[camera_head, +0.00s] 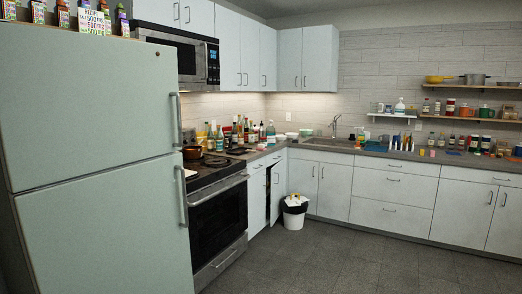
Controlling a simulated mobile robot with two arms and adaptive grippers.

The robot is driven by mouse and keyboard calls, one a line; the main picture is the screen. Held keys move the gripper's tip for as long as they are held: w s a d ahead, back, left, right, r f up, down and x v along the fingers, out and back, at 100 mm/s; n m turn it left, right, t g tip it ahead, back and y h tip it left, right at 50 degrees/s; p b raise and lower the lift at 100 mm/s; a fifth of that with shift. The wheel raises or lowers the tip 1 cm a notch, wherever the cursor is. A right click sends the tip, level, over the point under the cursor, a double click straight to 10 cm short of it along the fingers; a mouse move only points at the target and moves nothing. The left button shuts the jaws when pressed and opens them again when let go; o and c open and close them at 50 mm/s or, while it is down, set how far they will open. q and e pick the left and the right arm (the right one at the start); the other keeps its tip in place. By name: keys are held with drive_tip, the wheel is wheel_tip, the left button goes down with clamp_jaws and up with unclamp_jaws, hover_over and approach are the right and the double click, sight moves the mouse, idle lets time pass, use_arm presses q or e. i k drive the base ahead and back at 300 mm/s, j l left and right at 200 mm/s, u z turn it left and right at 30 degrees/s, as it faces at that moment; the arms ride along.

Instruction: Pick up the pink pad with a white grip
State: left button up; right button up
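Neither of my grippers shows in the head view. I cannot make out a pink pad with a white grip for certain. Small coloured items lie on the far grey counter (400,154), right of the sink, including a small pinkish-orange item (422,153) and a yellow one beside it. They are too small and distant to tell what they are.
A pale fridge (95,120) stands close at the left. Beyond it are the coil stove (218,215), bottles in the corner and a white bin (294,215) with a black liner on the floor. The grey floor (330,265) ahead is clear.

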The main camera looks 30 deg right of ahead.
sight(261, 147)
drive_tip(key=i+l+z, duration=1.05)
drive_tip(key=i+z, duration=0.25)
drive_tip(key=i, duration=0.25)
drive_tip(key=i+z, duration=0.35)
drive_tip(key=i, duration=0.15)
drive_tip(key=i+l, duration=0.1)
drive_tip(key=i, duration=0.95)
drive_tip(key=i+l, duration=0.1)
drive_tip(key=i, duration=1)
